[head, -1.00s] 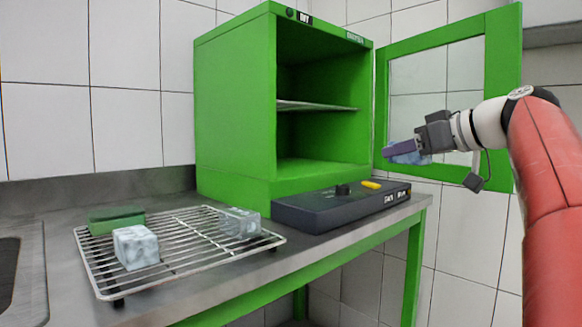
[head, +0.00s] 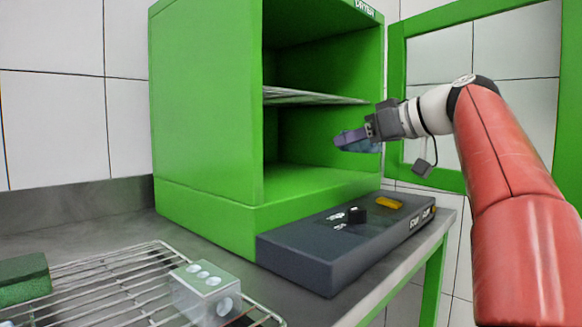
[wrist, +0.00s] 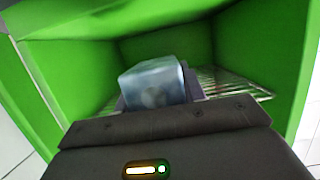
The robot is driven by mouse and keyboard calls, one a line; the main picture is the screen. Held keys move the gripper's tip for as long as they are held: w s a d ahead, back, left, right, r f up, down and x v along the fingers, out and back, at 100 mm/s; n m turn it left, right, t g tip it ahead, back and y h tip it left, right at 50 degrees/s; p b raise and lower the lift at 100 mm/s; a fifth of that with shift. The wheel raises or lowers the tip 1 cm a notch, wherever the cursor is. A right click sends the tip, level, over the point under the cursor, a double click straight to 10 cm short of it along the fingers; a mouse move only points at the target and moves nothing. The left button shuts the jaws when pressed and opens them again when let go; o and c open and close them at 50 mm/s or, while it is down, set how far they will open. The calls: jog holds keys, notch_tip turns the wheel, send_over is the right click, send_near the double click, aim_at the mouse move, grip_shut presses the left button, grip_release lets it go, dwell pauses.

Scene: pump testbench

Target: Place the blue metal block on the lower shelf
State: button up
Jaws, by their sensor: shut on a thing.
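My gripper (head: 352,138) is shut on the blue metal block (head: 363,147). It holds the block in the air at the front opening of the green cabinet (head: 205,110), below the height of the wire shelf (head: 310,97) and above the green cabinet floor (head: 310,179). In the wrist view the blue block (wrist: 153,84) sits beyond the dark gripper body, with the cabinet's green inside walls (wrist: 240,45) around it. Part of the block is hidden by the fingers.
The cabinet door (head: 398,60) stands open at the right, behind my arm. A dark control box (head: 320,245) with a black knob and yellow switch lies below the opening. A wire rack (head: 110,285) at front left holds a metal block (head: 205,285) and a green block (head: 22,278).

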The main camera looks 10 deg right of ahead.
jog(key=p, duration=0.4)
send_over(296, 179)
jog(key=shift+s+d+f+b, duration=0.1)
jog(key=shift+s+f+b, duration=0.05)
jog(key=shift+f+b, duration=0.4)
jog(key=shift+s+f+b, duration=0.1)
jog(key=shift+f+b, duration=0.25)
jog(key=shift+f, duration=0.35)
notch_tip(296, 179, down, 4)
jog(key=shift+r+b, duration=0.1)
jog(key=shift+b, duration=0.75)
jog(key=shift+w+f, duration=0.2)
jog(key=shift+f, duration=0.15)
jog(key=o, duration=1.3)
jog(key=shift+f, duration=0.1)
